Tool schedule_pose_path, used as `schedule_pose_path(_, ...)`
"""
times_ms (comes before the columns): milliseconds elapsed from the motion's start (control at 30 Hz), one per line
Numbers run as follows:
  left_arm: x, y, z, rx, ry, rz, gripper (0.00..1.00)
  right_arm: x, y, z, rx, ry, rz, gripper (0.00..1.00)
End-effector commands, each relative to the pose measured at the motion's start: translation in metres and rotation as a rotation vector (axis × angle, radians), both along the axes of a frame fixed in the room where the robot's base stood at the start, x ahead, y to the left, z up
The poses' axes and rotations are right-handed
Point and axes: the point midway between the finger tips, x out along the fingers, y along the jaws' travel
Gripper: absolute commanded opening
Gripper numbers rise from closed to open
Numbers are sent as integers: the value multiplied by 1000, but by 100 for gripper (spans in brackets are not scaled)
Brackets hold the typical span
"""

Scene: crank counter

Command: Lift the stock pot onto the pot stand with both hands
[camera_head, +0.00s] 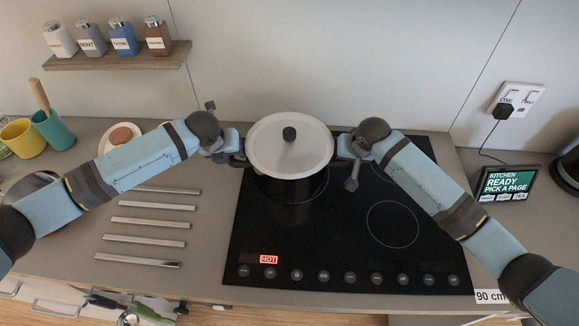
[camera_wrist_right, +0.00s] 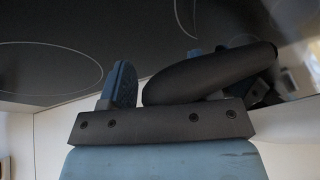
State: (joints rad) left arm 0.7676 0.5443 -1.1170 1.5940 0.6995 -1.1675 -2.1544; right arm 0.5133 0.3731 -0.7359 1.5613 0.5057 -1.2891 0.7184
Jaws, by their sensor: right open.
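The stock pot (camera_head: 262,150), with a pale lid and a dark knob, stands upright on the black hob. My left gripper (camera_head: 238,146) is at the pot's left side; its fingers are too small and hidden to tell open or shut. My right gripper (camera_head: 341,147) is at the pot's right side and open. In the right wrist view a bluish finger pad (camera_wrist_right: 121,86) stands beside a dark rounded shape, perhaps a handle; I cannot tell contact. The pot's handles are mostly hidden by the grippers. Several flat metal bars (camera_head: 146,222), apparently the pot stand, lie left of the hob.
The hob (camera_head: 330,235) shows a red HOT sign (camera_head: 269,259). A small screen (camera_head: 507,184) and a plugged-in cable are at the right. Cups (camera_head: 53,130) and a plate (camera_head: 121,139) are at the left. A jar shelf (camera_head: 120,56) hangs on the wall.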

Motion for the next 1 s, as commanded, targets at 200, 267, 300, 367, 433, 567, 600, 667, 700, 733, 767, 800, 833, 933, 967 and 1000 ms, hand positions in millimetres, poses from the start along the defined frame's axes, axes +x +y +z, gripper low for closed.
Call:
schedule_pose_path(200,0,0,0,0,0,0,44,0,0,0,0,0,0,44)
schedule_pose_path(267,0,0,0,0,0,0,30,0,0,0,0,0,0,31)
schedule_pose_path(300,0,0,0,0,0,0,21,0,0,0,0,0,0,21)
schedule_pose_path(367,0,0,0,0,0,0,7,0,0,0,0,0,0,8)
schedule_pose_path(433,0,0,0,0,0,0,0,0,0,0,0,0,0,0)
schedule_pose_path(567,0,0,0,0,0,0,0,0,0,0,0,0,-1,0)
schedule_pose_path(600,0,0,0,0,0,0,0,0,0,0,0,0,-1,0)
schedule_pose_path(667,0,0,0,0,0,0,0,0,0,0,0,0,-1,0)
schedule_pose_path(700,0,0,0,0,0,0,0,0,0,0,0,0,-1,0)
schedule_pose_path(733,0,0,0,0,0,0,0,0,0,0,0,0,-1,0)
schedule_pose_path(767,0,0,0,0,0,0,0,0,0,0,0,0,-1,0)
schedule_pose_path(800,0,0,0,0,0,0,0,0,0,0,0,0,-1,0)
schedule_pose_path(833,0,0,0,1,0,1,0,0,0,0,0,0,-1,0)
schedule_pose_path(933,0,1,0,1,0,1,0,0,0,0,0,0,-1,0)
schedule_pose_path(967,0,1,0,1,0,1,0,0,0,0,0,0,-1,0)
schedule_pose_path(1000,0,1,0,1,0,1,0,0,0,0,0,0,-1,0)
